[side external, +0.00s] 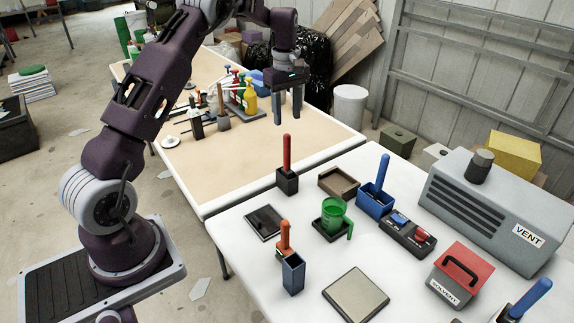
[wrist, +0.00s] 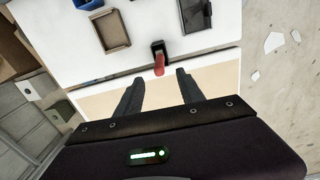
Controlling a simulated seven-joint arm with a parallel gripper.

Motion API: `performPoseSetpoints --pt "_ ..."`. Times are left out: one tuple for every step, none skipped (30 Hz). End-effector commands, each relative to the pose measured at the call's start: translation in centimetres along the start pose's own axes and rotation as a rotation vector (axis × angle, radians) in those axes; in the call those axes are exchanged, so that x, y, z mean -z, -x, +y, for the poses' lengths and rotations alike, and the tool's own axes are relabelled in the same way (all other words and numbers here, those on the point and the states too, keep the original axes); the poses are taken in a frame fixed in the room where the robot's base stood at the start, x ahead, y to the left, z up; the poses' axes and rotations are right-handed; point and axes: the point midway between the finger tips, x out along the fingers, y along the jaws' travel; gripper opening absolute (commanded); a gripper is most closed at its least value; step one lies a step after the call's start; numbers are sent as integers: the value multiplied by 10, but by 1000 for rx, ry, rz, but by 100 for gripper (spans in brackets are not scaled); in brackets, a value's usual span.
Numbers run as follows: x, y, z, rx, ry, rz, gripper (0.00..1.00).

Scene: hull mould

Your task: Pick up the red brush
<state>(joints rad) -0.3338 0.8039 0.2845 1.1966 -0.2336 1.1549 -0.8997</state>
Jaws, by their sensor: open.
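The red brush (side external: 287,152) stands upright in a small black holder (side external: 288,181) near the far left edge of the white table. Only its red handle shows above the holder; the rest is hidden inside. In the wrist view the red brush (wrist: 159,65) lies just beyond the fingertips, roughly midway between them. My gripper (side external: 288,120) is open and empty, pointing down over the tan table, behind and above the brush. Its two dark fingers (wrist: 159,82) also show apart in the wrist view. They do not touch the brush.
A brown tray (side external: 339,183), a green beaker (side external: 333,213), a blue holder (side external: 374,201) with a blue handle and a grey vent box (side external: 490,215) stand nearby. Bottles (side external: 249,99) crowd the tan table.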

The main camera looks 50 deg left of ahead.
Motion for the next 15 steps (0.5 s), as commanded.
performPoseSetpoints --pt "6 -11 2 12 25 0 45" --pt "8 -16 3 17 37 -1 45" --pt "10 -21 3 20 46 -1 45" --pt "11 -25 3 22 49 -2 45" --pt "11 -29 3 23 51 -2 45" --pt "11 -34 3 23 50 -2 45" --pt "10 -38 3 22 50 -2 45" --pt "10 -43 3 23 50 -2 45" --pt "10 -50 3 23 49 -2 45" --pt "10 -56 3 24 49 -3 45" --pt "9 -62 3 23 48 -3 45" --pt "9 -70 3 23 48 -2 45" --pt "9 -75 3 23 48 -3 45" --pt "9 -80 3 23 47 -2 45" --pt "9 -84 3 21 47 -1 45"
